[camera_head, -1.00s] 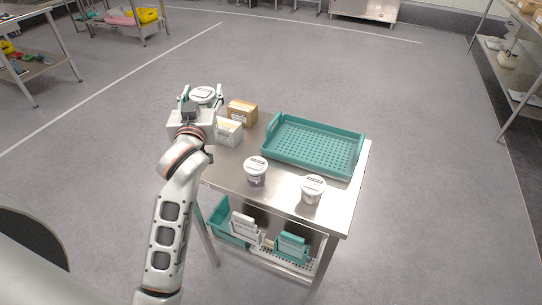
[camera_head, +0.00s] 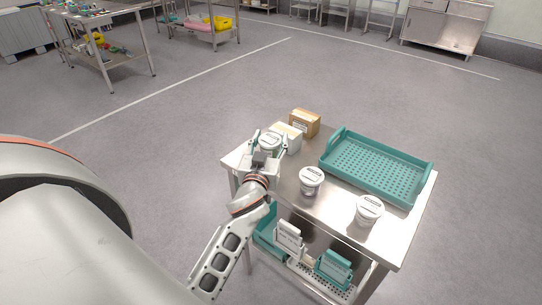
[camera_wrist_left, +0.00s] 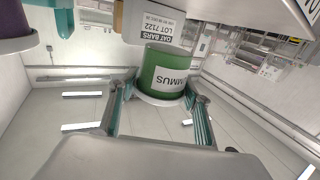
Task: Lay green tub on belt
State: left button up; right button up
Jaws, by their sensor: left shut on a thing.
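My left gripper (camera_head: 269,149) is shut on the green tub and holds it upright by its sides at the left end of a steel table. In the head view mostly the tub's white lid (camera_head: 270,139) shows, with the gripper in front of the body. The left wrist view, upside down, shows the green tub (camera_wrist_left: 165,72) with a white label reading "MMUS" between the teal fingers (camera_wrist_left: 160,100). I cannot tell the tub's height over the table. I see no belt in these frames. My right gripper is not in view.
The steel table (camera_head: 330,221) holds a cardboard box (camera_head: 306,122), a white box (camera_head: 290,134), a teal perforated tray (camera_head: 375,167) and two white-lidded tubs (camera_head: 311,181) (camera_head: 369,211). Crates stand on its lower shelf. Another table (camera_head: 105,60) stands far left. The floor at left is clear.

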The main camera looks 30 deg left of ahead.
aim_at(270, 152)
pick_arm(q)
jog(key=shift+f+b, duration=0.8)
jog(key=shift+f, duration=1.6)
jog(key=shift+f, duration=0.15)
jog(key=o, duration=1.6)
jog(key=shift+r, duration=0.2)
